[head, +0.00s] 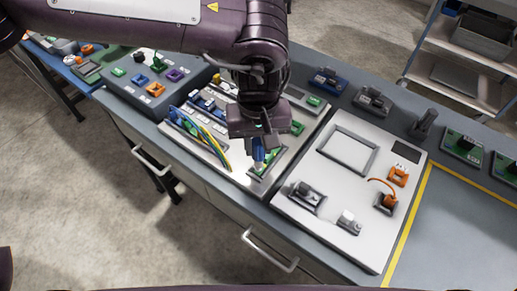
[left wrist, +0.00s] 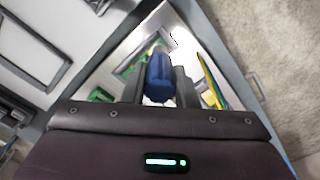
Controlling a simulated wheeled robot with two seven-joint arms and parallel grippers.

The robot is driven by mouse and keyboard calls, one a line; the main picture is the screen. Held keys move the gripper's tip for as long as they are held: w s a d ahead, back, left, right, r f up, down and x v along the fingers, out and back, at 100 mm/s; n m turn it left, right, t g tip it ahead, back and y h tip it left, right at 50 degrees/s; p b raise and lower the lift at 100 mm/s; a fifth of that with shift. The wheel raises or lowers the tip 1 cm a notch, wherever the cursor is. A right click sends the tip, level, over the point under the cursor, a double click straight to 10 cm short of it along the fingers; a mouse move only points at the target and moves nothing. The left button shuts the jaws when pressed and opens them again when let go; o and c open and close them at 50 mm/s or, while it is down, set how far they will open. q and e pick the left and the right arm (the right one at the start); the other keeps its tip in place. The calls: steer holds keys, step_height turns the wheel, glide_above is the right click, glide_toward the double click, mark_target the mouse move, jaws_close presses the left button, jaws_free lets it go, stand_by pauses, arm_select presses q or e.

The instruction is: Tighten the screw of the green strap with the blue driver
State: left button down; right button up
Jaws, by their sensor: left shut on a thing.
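My left gripper (head: 258,147) is shut on the blue driver (head: 258,155), which points down over the near part of a light board (head: 222,167). In the left wrist view the blue driver's handle (left wrist: 158,77) sits between the two fingers. Green parts (head: 271,157) lie right by the driver's lower end; one may be the green strap, but I cannot tell for sure. The screw and the driver's tip are hidden or too small to see. My right gripper is not in view.
Yellow, blue and green cables (head: 210,140) lie left of the driver. A white panel (head: 325,233) with an empty frame, grey fittings and orange parts (head: 398,176) is to the right. A grey board (head: 140,92) with coloured blocks is at the left. Small devices (head: 372,99) line the back.

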arm_select(q)
steer(key=shift+w, duration=0.15)
steer(key=n, duration=0.3)
steer(key=shift+n, duration=0.3)
steer(key=n, duration=1.6)
steer(key=shift+r+n+p, duration=0.15)
steer(key=shift+n+p, duration=0.2)
steer(key=shift+n, duration=0.05)
steer(key=n, duration=0.3)
steer(key=shift+p, duration=0.35)
steer(key=shift+n, duration=0.3)
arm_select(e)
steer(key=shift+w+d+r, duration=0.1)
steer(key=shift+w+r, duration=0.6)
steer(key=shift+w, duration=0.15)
